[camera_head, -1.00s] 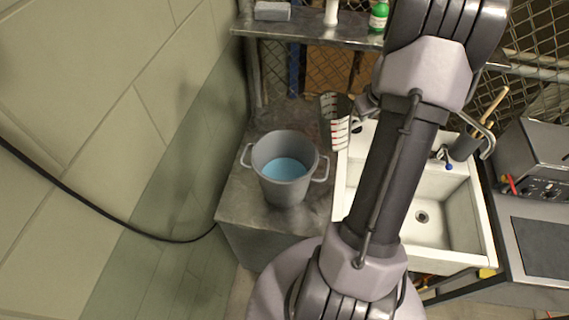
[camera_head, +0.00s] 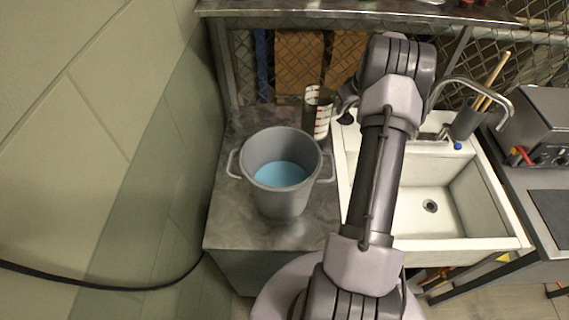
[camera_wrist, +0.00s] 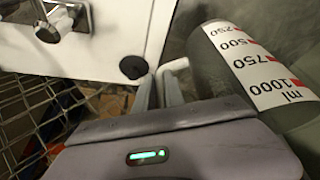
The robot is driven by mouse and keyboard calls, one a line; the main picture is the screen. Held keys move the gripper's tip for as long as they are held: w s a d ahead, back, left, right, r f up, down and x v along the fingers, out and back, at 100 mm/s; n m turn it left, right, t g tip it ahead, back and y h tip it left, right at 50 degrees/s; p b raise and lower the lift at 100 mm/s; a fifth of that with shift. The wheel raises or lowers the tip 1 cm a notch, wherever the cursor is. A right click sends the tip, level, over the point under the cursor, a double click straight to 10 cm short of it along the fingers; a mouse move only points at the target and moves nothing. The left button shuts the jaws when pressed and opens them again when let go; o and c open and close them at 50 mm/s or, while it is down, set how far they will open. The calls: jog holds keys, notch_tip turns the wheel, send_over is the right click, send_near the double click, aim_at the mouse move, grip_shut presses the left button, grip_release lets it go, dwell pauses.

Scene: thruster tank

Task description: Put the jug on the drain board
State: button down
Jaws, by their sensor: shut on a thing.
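The jug (camera_head: 317,112) is a grey measuring jug with a white and red scale. It is near the back right of the grey metal drain board (camera_head: 235,220), beside the sink. It looks roughly upright in the head view. In the wrist view the jug (camera_wrist: 215,75) shows its scale up to 1000 ml. My gripper (camera_wrist: 168,86) is shut on the jug's handle, on the sink side. In the head view my gripper (camera_head: 343,106) is partly hidden by my arm. I cannot tell whether the jug's base touches the board.
A grey two-handled pot (camera_head: 283,205) with blue liquid stands on the board, just in front of the jug. The white sink (camera_head: 455,200) with a curved tap (camera_head: 480,84) is at right. A shelf (camera_head: 340,9) and wire mesh are behind, a wall at left.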

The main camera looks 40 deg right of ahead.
jog(key=shift+w+a+f+b, duration=0.5)
jog(key=shift+w+a+f, duration=0.25)
jog(key=shift+w+a, duration=1.35)
jog(key=shift+w+a+f+b, duration=0.6)
jog(key=shift+w+a, duration=0.95)
jog(key=shift+a, duration=1.2)
jog(key=shift+w+a+f+b, duration=0.4)
jog(key=shift+w+a+f, duration=0.45)
jog(key=shift+w+a, duration=1.25)
jog(key=shift+s+a, duration=0.35)
jog(key=shift+f, duration=0.2)
jog(key=c, duration=1.4)
grip_release()
